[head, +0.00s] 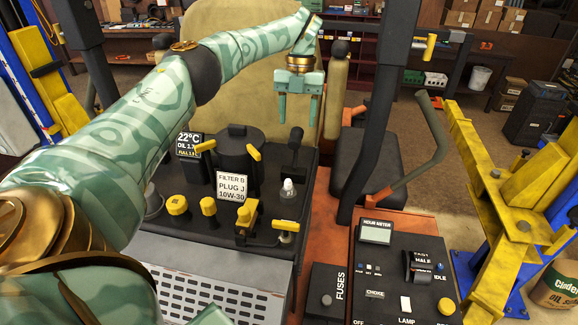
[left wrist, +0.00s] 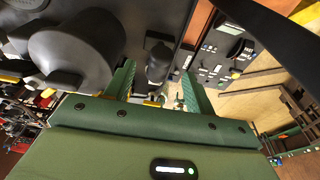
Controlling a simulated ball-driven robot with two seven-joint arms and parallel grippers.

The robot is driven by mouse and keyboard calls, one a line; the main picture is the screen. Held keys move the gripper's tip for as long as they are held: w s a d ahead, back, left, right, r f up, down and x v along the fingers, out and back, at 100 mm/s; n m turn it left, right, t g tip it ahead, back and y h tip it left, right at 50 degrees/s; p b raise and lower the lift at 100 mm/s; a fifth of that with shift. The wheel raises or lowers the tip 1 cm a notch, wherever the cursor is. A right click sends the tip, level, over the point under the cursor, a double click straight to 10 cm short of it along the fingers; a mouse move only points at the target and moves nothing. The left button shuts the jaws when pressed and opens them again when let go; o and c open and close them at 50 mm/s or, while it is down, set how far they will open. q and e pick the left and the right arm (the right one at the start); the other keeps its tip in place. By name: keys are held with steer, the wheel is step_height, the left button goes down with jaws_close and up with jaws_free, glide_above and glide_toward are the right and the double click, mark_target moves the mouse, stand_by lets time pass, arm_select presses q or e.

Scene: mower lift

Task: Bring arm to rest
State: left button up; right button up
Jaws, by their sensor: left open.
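My left arm (head: 130,120) comes in from the left in the head view and reaches over the mower's black console. My left gripper (head: 298,110) hangs at its end with the fingers pointing down, spread apart, with nothing between them. It is above and beyond a black lever (head: 294,150) on the console. In the left wrist view the two green fingers of the left gripper (left wrist: 160,92) stand apart, and a dark knob-like part (left wrist: 158,65) shows in the gap, apparently beyond them. My right gripper is in neither view.
The filter housing (head: 236,150) with a label card (head: 232,187) stands left of the gripper. The seat (head: 370,165), a bent lever (head: 435,140) and yellow lift posts (head: 500,190) stand to the right.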

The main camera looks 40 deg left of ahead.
arm_select(q)
steer(key=shift+r, duration=0.95)
steer(key=shift+f, duration=0.1)
